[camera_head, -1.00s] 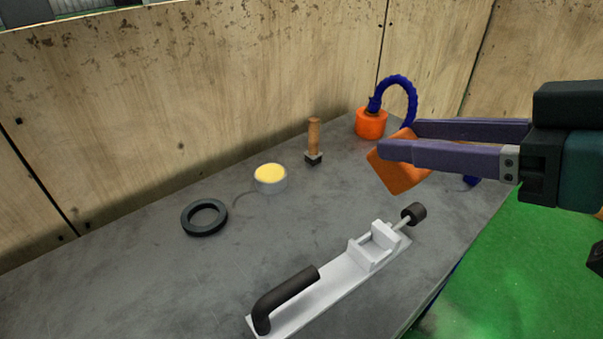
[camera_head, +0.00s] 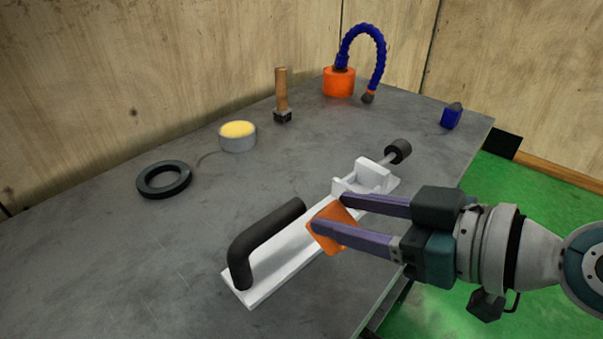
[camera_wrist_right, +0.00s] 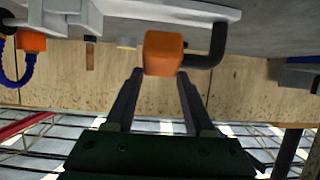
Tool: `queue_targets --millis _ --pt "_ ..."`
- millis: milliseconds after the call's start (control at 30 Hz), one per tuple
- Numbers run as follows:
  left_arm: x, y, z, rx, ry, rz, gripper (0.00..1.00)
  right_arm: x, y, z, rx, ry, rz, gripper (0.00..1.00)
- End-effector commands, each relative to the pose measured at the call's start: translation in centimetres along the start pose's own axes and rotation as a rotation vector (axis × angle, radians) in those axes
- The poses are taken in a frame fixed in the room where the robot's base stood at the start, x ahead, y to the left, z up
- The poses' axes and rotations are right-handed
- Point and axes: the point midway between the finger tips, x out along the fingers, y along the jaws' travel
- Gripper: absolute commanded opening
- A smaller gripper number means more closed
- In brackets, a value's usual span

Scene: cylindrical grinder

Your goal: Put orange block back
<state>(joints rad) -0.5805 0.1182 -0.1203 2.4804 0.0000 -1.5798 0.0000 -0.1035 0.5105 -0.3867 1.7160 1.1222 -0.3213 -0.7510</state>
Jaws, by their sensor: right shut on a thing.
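The orange block (camera_head: 334,228) is held between the fingertips of my right gripper (camera_head: 330,213) in the head view, which is shut on it. The block looks tilted and overlaps the white fixture (camera_head: 290,259) with the black handle; I cannot tell whether it touches the fixture. In the right wrist view the block (camera_wrist_right: 163,53) sits at the tips of the two fingers (camera_wrist_right: 159,75), with the white fixture (camera_wrist_right: 150,10) beyond it. My left gripper is not in view.
A black ring (camera_head: 164,180), a yellow-topped round tin (camera_head: 238,137), a wooden-handled tool (camera_head: 281,95), an orange base with a blue hose (camera_head: 339,82) and a blue item (camera_head: 451,117) stand on the grey table (camera_head: 110,262). The table's near left is clear. Green floor lies at right.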

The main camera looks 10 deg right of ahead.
Motion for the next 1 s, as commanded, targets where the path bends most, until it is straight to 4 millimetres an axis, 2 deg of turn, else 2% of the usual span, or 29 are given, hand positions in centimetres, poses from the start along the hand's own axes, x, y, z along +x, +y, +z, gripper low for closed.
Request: queue_targets --millis 367,800,833,1000 --pt "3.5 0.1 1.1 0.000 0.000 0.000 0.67 2.0 0.0 4.7 -0.001 0.001 0.001 0.00" --pt "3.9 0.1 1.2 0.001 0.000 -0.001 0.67 2.1 0.0 5.1 -0.001 0.001 0.000 0.00" --pt "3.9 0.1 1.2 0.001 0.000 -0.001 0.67 2.1 0.0 5.1 0.000 0.001 0.000 0.55" --pt "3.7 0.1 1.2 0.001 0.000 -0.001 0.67 2.1 0.0 5.0 0.000 0.001 0.000 0.74"
